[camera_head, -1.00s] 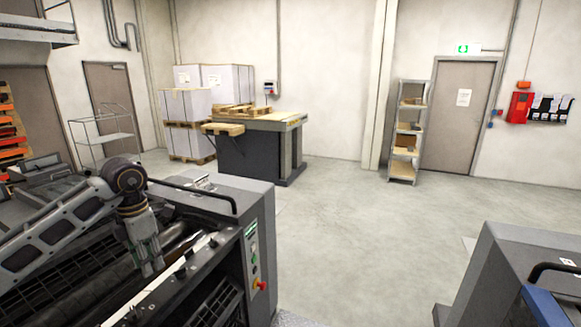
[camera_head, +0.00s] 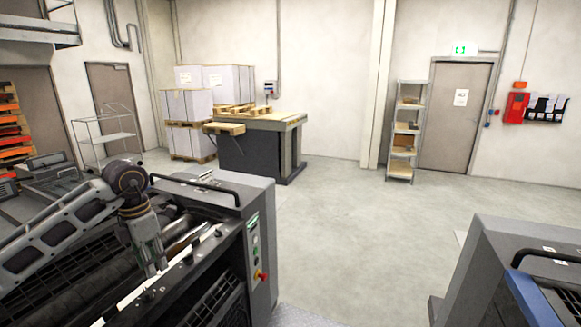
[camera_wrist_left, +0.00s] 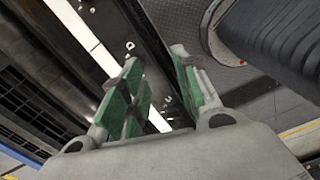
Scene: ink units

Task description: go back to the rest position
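My left gripper (camera_head: 153,262) points down over the open top of the dark printing unit (camera_head: 262,228) at the left. In the left wrist view its two fingers with green pads (camera_wrist_left: 163,92) stand apart. I see nothing held between them. A light strip and dark rollers of the unit show beyond the fingers. I cannot tell from these views how far the fingertips are from the unit. My right gripper is not in view.
A second grey unit (camera_head: 500,255) with a blue edge stands at the lower right. Clear floor (camera_head: 350,225) lies between the units. A workbench (camera_head: 262,150), wrapped pallets (camera_head: 187,105), a wire cart (camera_head: 108,140) and a shelf rack (camera_head: 404,130) stand farther back.

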